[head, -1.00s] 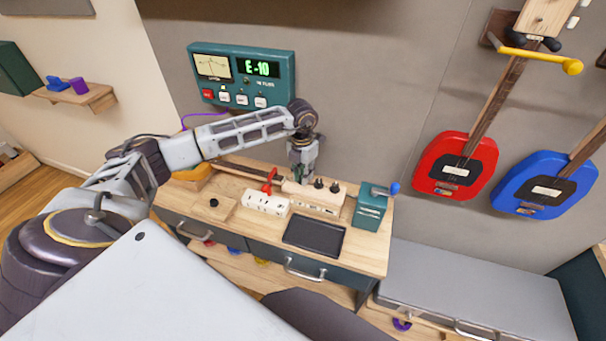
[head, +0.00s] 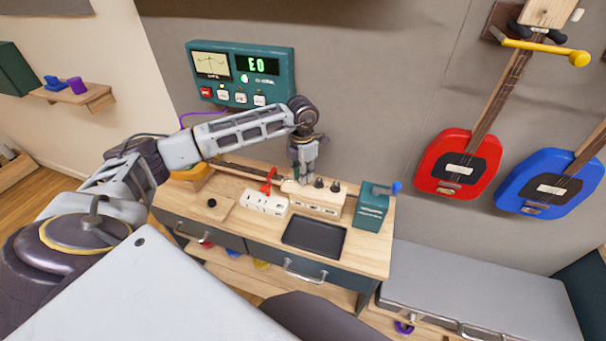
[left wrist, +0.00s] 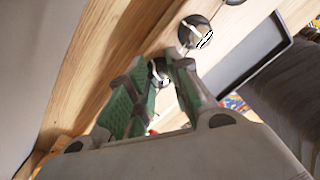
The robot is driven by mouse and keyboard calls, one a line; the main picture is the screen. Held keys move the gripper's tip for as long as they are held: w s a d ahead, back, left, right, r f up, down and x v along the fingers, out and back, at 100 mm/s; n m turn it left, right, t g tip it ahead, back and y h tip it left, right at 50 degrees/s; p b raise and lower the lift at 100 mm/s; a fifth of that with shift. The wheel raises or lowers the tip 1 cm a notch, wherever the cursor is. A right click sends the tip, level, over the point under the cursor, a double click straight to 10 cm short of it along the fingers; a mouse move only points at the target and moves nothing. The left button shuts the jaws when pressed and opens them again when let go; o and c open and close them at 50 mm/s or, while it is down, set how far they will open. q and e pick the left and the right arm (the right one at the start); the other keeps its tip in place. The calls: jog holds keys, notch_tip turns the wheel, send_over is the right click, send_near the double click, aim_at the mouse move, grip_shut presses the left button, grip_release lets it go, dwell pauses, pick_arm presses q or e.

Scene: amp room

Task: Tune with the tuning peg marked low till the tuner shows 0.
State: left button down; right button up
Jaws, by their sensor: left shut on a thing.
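The teal tuner (head: 225,62) on the wall shows "E0" in green on its display (head: 257,65). A wooden headstock with dark tuning pegs lies on the workbench; two pegs (head: 327,185) stand free to the right of my left gripper (head: 303,183). The gripper points down and is shut on the leftmost peg, mostly hidden in the head view. In the left wrist view, this peg (left wrist: 160,72) sits between the green-padded fingertips, and another dark peg (left wrist: 193,32) stands beyond. I cannot read any peg marking. My right gripper is not in view.
A white block (head: 266,203), a red clamp-like piece (head: 268,182), a black tray (head: 315,237) and a teal box with a crank (head: 371,212) crowd the bench (head: 365,260). Red (head: 458,163) and blue (head: 553,183) guitars hang to the right.

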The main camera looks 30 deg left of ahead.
pick_arm(q)
jog(key=c, duration=1.3)
grip_release()
